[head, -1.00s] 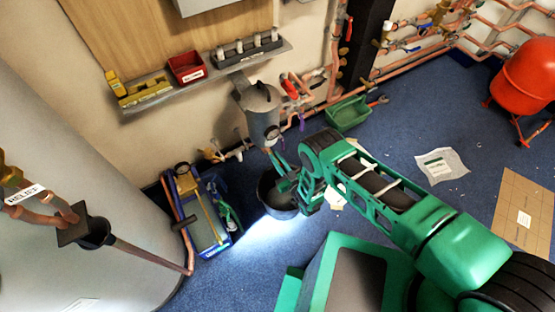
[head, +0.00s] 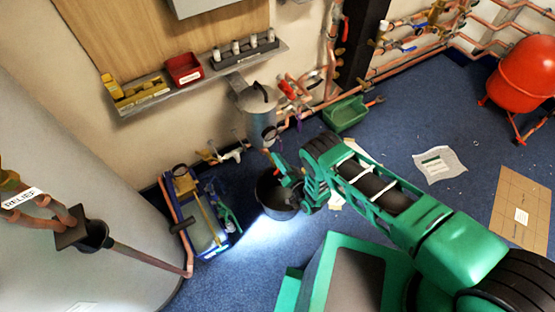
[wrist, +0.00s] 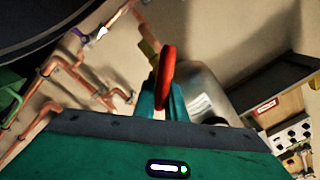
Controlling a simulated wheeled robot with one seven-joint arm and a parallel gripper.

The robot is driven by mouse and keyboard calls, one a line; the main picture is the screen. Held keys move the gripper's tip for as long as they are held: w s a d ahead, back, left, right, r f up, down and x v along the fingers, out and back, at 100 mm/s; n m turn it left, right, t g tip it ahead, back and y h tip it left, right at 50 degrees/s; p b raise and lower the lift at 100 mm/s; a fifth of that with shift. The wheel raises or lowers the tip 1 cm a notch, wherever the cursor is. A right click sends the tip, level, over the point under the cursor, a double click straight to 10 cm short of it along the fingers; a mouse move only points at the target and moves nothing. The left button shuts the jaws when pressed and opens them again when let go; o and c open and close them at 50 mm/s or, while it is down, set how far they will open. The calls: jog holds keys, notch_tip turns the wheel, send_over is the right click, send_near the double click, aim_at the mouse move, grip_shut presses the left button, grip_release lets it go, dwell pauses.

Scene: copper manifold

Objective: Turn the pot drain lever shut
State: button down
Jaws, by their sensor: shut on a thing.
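The pot (head: 257,108) is a grey metal cylinder with a dark handle on top, mounted at the wall below the shelf. It also shows in the wrist view (wrist: 203,90), behind the fingers. The red drain lever (wrist: 167,70) stands between my teal fingertips, near a brass-yellow valve part (wrist: 149,52). My gripper (head: 274,158) is just below the pot and above the black bucket; in the wrist view, its fingers (wrist: 165,92) are shut on the red lever. The lever's exact angle to the valve is hard to tell, and my gripper hides it in the head view.
The black bucket (head: 275,199) stands on the floor under my gripper. A blue tool tray (head: 205,240) is to its left and a green bin (head: 345,114) behind it to the right. Copper pipes (head: 330,75) line the wall. Blue floor to the right is mostly free.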

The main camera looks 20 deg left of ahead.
jog(key=shift+w+d+f+m, duration=0.15)
jog(key=shift+f+m, duration=0.2)
jog(key=shift+m, duration=1.15)
jog(key=shift+w+d+f+m, duration=0.15)
jog(key=shift+f+m, duration=0.2)
jog(key=shift+m, duration=1.15)
jog(key=shift+d+f+m, duration=0.15)
jog(key=shift+f+m, duration=0.2)
jog(key=shift+m, duration=1.15)
jog(key=c, duration=1.8)
grip_release()
jog(key=shift+f, duration=0.15)
jog(key=shift+a, duration=0.1)
jog(key=v, duration=1.1)
